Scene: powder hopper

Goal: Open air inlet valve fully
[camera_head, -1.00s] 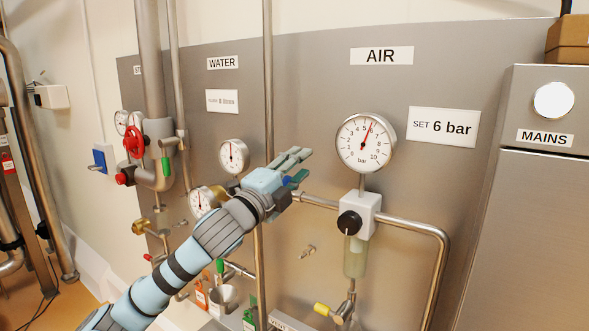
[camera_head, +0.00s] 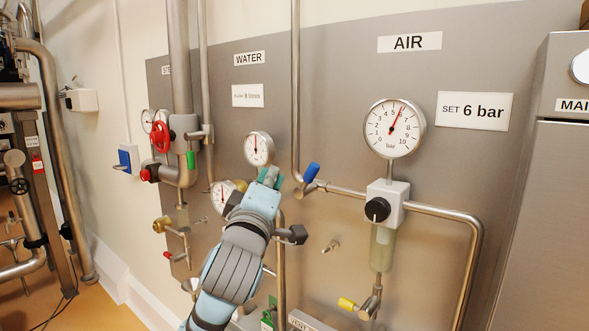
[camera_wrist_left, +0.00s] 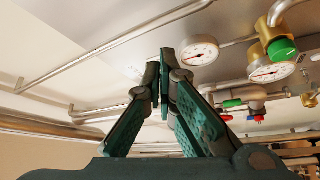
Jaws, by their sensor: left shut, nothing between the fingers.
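The blue-handled valve (camera_head: 312,173) sits on the air pipe, left of the regulator. Its handle points up and to the right, at an angle to the pipe. The air gauge (camera_head: 394,128) has its needle near 6 bar. My left gripper (camera_head: 270,178) is just left of the blue handle, apart from it in the picture, in front of the lower edge of a water gauge. In the left wrist view its two green-padded fingers (camera_wrist_left: 164,88) meet at the tips with nothing between them. I cannot make out the blue handle in that view. My right gripper is not in view.
The regulator with a black knob (camera_head: 377,209) and a yellow-handled valve (camera_head: 347,304) are to the right. A red handwheel (camera_head: 160,137) and a green handle (camera_head: 191,160) are at left. Vertical pipes run close to my left arm. The panel around the AIR label (camera_head: 409,42) is clear.

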